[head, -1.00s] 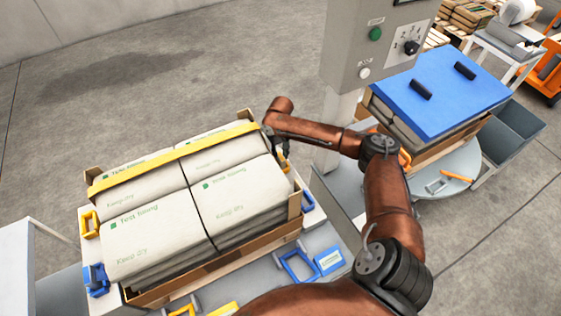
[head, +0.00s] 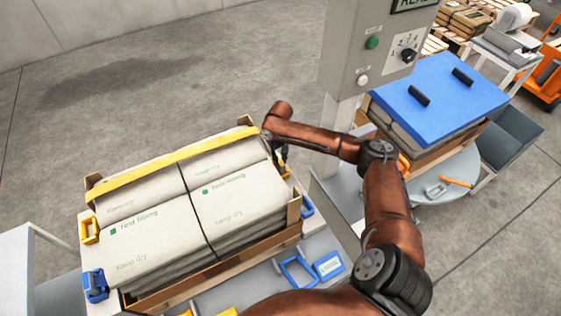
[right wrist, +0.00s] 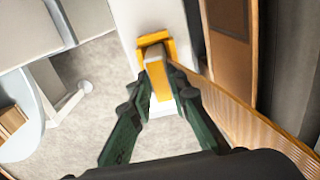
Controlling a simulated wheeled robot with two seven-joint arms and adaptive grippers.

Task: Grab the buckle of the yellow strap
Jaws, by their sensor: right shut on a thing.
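The yellow strap (head: 170,164) lies across the top of the stacked white bags (head: 235,195), along their far side. Its yellow buckle (right wrist: 157,72) hangs at the right end of the load in the right wrist view. My right gripper (right wrist: 160,92) has its dark green fingers on either side of the buckle and is shut on it. In the head view my right gripper (head: 283,157) is small and partly hidden beside the load's right end; only a bit of yellow shows there. My left gripper is in neither view.
A wooden tray (head: 215,265) holds the bags. Another yellow buckle (head: 90,230) and a blue one (head: 96,284) are on the left side. A grey control post (head: 345,110) stands close behind my right arm. A blue-topped stack (head: 440,95) is beyond it.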

